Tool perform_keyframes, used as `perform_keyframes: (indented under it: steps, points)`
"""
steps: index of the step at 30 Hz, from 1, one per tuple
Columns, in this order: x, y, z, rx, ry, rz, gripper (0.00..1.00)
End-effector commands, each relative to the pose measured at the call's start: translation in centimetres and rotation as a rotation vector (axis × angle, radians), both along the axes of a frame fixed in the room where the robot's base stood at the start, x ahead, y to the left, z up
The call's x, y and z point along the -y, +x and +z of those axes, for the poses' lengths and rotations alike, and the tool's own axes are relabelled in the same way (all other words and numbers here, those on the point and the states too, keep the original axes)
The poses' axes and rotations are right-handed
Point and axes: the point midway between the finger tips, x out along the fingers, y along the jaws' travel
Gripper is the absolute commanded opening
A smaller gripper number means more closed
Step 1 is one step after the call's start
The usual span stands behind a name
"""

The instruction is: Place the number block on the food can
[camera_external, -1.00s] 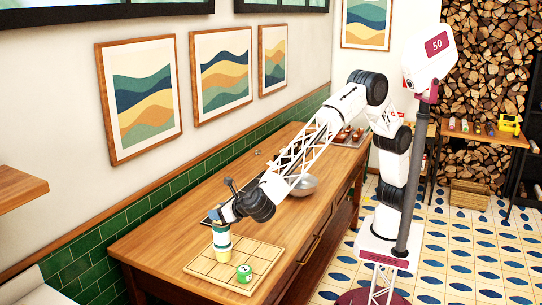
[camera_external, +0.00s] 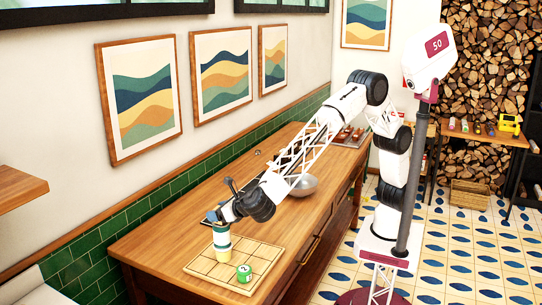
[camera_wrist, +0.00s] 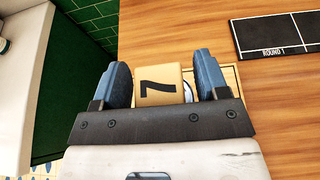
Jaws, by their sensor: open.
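A yellow number block (camera_wrist: 157,86) with a dark 7 on its face sits between my two blue fingers in the wrist view. My gripper (camera_wrist: 161,66) is open, with a finger on either side of the block. A small silver-and-blue curved rim shows just beyond the block's right side, apparently the can's. In the external view my gripper (camera_external: 222,215) is directly above the upright food can (camera_external: 222,243), which is green, white and yellow. The can stands on the wooden board; its top and the block are hard to make out there.
The square wooden grid board (camera_external: 262,262) lies on the table's near end. A small green piece (camera_external: 244,273) with a white mark stands on it, right of the can. A metal bowl (camera_external: 303,186) and a black "ROUND 1" board (camera_wrist: 275,32) lie farther along the table.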

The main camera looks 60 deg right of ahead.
Motion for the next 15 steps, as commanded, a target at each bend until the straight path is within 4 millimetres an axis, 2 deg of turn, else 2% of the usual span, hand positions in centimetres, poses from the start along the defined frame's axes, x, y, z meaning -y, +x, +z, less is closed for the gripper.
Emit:
perform_keyframes:
  steps: [8, 15]
  points:
    - [0.0, -2.4, 1.0, 0.001, 0.001, 0.001, 0.68]
    - [0.0, -5.9, 2.5, 0.000, 0.001, 0.001, 0.68]
